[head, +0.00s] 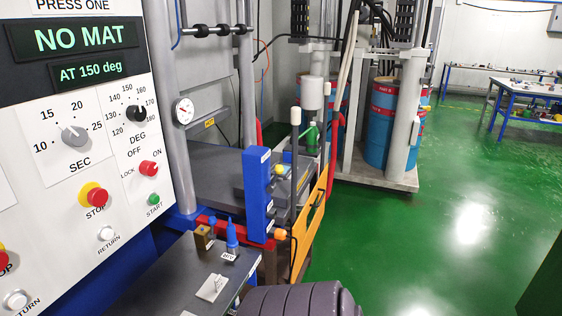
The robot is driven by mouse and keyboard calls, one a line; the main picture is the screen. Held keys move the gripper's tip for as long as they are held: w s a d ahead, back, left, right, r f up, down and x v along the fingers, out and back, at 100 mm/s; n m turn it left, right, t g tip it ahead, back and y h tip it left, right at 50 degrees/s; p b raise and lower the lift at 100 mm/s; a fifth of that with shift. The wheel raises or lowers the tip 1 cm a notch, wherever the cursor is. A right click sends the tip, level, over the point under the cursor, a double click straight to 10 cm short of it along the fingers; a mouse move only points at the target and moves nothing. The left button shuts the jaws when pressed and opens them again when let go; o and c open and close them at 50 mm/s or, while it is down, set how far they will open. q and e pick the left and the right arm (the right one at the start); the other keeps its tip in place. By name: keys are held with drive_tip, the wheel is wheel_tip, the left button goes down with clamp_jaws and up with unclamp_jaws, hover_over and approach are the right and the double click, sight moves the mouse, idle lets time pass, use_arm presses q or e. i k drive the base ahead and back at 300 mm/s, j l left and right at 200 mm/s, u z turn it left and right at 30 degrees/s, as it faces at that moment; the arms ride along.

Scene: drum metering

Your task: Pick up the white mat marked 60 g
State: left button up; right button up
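A small white flat piece (212,287) with a thin upright part lies on the dark bench top (165,280) at the bottom of the head view. It may be the white mat, but no 60 g marking can be read on it. Neither of my grippers can be made out in this view.
A brass-coloured block (203,238) and a blue bottle (232,238) stand behind the white piece. A dark ribbed shape (300,302) fills the bottom edge. The press panel (85,130) reads "NO MAT". Green floor (430,240) is clear at right.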

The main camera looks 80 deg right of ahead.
sight(212, 289)
drive_tip(key=k+l+z, duration=0.1)
drive_tip(key=z, duration=0.35)
drive_tip(key=l+z, duration=0.3)
drive_tip(key=z, duration=0.15)
drive_tip(key=l+z, duration=0.2)
drive_tip(key=z, duration=0.3)
drive_tip(key=l+z, duration=0.15)
drive_tip(key=l, duration=0.35)
drive_tip(key=l+z, duration=0.1)
drive_tip(key=l, duration=0.35)
drive_tip(key=i+l+z, duration=0.15)
drive_tip(key=l, duration=0.35)
drive_tip(key=i+l+z, duration=0.1)
drive_tip(key=l, duration=0.6)
drive_tip(key=u, duration=1.9)
